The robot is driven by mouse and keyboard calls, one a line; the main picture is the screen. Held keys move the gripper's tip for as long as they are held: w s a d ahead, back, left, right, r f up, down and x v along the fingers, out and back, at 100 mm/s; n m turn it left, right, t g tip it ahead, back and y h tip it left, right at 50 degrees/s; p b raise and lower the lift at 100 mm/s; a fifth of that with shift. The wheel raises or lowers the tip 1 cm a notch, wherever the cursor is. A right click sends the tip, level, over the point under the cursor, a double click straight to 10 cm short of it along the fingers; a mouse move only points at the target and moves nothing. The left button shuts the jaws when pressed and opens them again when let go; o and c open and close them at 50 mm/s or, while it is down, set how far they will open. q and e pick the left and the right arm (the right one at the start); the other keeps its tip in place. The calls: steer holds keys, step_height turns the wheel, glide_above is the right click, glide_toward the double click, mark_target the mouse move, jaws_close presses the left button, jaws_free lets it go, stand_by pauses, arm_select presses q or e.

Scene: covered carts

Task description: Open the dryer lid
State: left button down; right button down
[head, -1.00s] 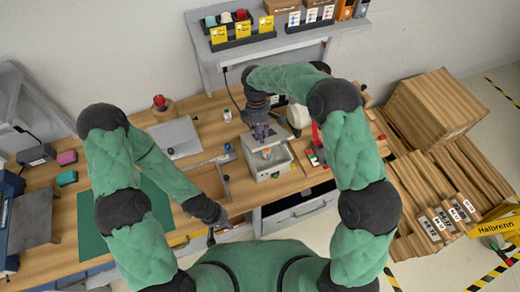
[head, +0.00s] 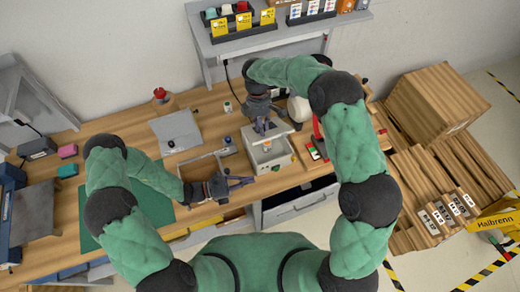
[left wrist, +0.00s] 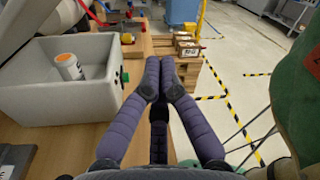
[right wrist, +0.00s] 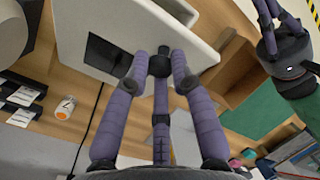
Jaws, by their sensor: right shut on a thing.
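The dryer (head: 268,163) is a pale grey box on the bench in the head view. Its inside is open to view, and a white jar with an orange top (left wrist: 69,66) stands in it in the left wrist view. The lid (right wrist: 130,25), a pale panel with a dark window, is raised at the back of the box. My right gripper (head: 262,127) is shut on the lid's edge; its fingers also show there in the right wrist view (right wrist: 160,65). My left gripper (head: 250,181) is shut and empty, in front of the box's left side.
A wooden tray (head: 207,163) lies left of the dryer. A grey laptop-like panel (head: 175,131) and a green mat (head: 158,207) are farther left. A small jar (head: 227,106) stands behind. A red-handled device (head: 318,133) is close on the right. Cardboard boxes (head: 437,102) stand beyond.

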arm_select(q)
steer(key=w+a+r+n+t, duration=0.2)
steer(key=w+a+n+t, duration=0.15)
steer(key=w+t, duration=0.25)
arm_select(e)
steer(key=shift+w+f, duration=0.1)
steer(key=shift+f, duration=0.15)
arm_select(q)
steer(key=x, duration=1)
steer(key=shift+n, duration=0.45)
steer(key=shift+r, duration=0.1)
